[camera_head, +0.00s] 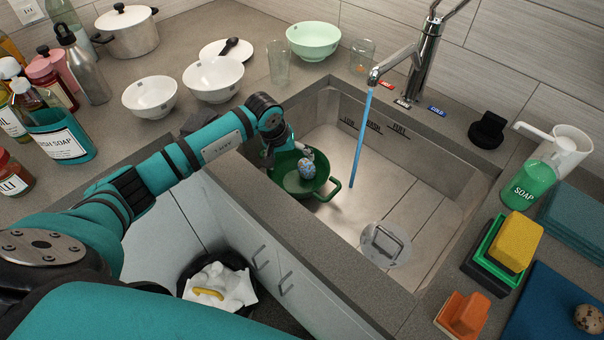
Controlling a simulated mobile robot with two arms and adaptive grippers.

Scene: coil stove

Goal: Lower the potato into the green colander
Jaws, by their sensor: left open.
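The green colander (329,194) sits in the sink at its left end, with a handle toward the right. A small round speckled bluish-grey object (306,169) lies inside it; this may be the potato, but its colour makes me unsure. My left gripper (291,153) reaches over the sink's left edge and is open at the colander's back rim, just above and beside the speckled object. The gripper and arm hide part of the colander's back left side. I cannot tell whether a finger touches the object. My right gripper is not in view.
Water (362,140) runs from the faucet (410,62) into the sink (425,185), right of the colander. A round metal strainer (386,244) lies in the sink. Bowls and glasses stand behind. A speckled brownish round object (589,318) is on a blue mat (545,300).

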